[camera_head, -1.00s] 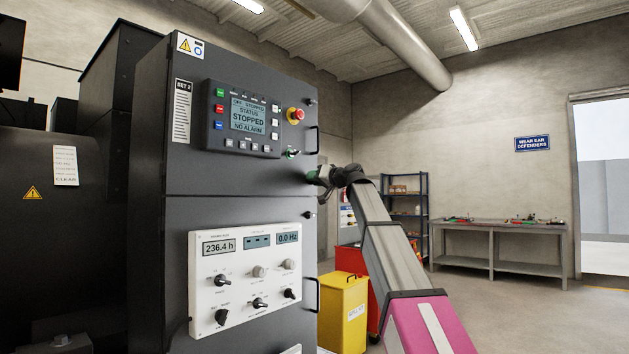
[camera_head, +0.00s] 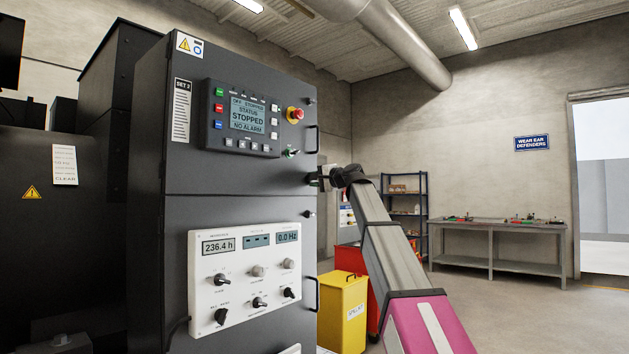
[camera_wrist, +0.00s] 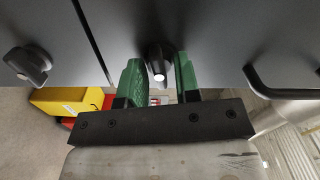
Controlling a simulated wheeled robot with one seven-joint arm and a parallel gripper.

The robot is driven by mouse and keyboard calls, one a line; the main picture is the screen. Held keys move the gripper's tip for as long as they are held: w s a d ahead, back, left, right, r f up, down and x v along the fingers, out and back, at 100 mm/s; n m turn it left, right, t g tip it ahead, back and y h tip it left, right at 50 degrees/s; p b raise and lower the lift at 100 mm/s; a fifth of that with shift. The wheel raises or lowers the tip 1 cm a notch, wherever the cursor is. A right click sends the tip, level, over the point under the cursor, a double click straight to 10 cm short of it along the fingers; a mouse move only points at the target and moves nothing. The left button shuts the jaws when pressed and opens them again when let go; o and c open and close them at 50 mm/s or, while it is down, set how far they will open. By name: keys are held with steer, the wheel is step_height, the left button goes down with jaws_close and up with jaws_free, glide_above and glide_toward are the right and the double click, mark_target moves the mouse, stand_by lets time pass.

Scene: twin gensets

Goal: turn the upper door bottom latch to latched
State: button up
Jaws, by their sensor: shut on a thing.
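The upper door bottom latch is a small dark knob with a pale end (camera_wrist: 158,68), seen in the wrist view at the top middle. My gripper (camera_wrist: 160,78) has its green fingers on either side of this latch and is shut on it. In the head view my gripper (camera_head: 321,178) is at the right edge of the dark SET 2 cabinet, at the bottom of the upper door (camera_head: 240,175). The latch is small there and its exact angle is hard to tell.
Another latch (camera_wrist: 30,65) sits across the door seam at left in the wrist view. A door handle (camera_wrist: 285,88) is at right. The red stop button (camera_head: 295,114) is above my gripper. A yellow bin (camera_head: 343,312) stands below, beside the cabinet.

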steer(key=shift+m, duration=1.1)
steer(key=o, duration=0.9)
steer(key=v, duration=1)
steer(key=shift+s+d, duration=0.3)
steer(key=shift+f, duration=0.15)
